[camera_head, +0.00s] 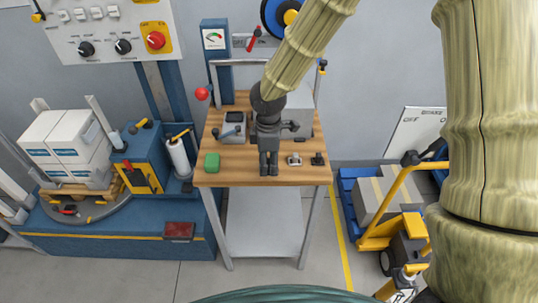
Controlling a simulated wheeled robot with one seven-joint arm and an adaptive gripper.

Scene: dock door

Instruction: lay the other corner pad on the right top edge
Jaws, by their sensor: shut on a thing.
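My gripper (268,165) points down over the front middle of the wooden bench top (235,179). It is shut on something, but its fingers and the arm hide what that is. The white cartons (50,134) stand stacked on a wooden pallet at the left, well away from my gripper. I cannot tell whether either is a corner pad. No corner pad can be clearly made out.
A green block (212,162) lies left of my gripper, and small fittings (295,160) lie to its right. A blue machine (142,158) with a white roll (179,157) stands between bench and cartons. A yellow-handled cart (393,206) is at the right.

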